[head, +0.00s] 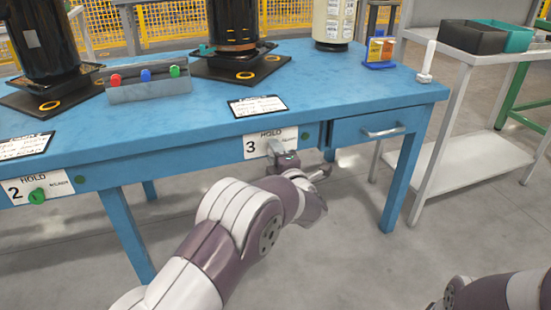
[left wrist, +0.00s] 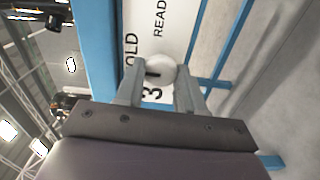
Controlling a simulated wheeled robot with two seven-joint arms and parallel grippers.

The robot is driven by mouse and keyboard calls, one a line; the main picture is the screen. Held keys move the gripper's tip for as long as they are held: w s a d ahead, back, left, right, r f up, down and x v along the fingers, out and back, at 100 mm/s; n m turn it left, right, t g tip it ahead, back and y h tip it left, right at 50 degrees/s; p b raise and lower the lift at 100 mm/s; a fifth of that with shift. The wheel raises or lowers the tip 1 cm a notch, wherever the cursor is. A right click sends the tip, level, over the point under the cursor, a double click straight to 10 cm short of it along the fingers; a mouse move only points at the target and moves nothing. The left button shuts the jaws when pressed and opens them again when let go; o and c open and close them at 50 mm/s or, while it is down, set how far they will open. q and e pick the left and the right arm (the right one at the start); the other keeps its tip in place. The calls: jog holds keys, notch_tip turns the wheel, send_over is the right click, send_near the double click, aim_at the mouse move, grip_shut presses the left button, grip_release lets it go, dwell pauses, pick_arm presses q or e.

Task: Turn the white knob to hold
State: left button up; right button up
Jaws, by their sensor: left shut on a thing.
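The white knob (left wrist: 160,68) sits on the white label plate marked 3, HOLD and READY, and shows between my left fingers in the left wrist view. A short dark mark shows on it, but I cannot tell which word it points to. My left gripper (left wrist: 160,84) is shut on the knob, one finger on each side. In the head view the plate (head: 257,147) is on the blue table's front edge. My left gripper (head: 283,157) covers the knob there. Only part of my right arm shows at the bottom right; its gripper is out of view.
A green knob (head: 37,196) sits on plate 2 at the left. A drawer (head: 370,127) with a metal handle is right of plate 3. The blue table (head: 190,122) carries dark machines, a grey box with coloured knobs and a card. A grey trolley (head: 480,60) stands right.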

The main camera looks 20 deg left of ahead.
pick_arm(q)
jog(key=shift+f+n, duration=0.1)
jog(key=shift+n, duration=0.2)
dwell(0.4)
jog(key=o, duration=1)
jog(key=p+v, duration=0.5)
jog(key=v, duration=0.7)
jog(key=shift+s+d, duration=0.2)
jog(key=shift+s, duration=0.1)
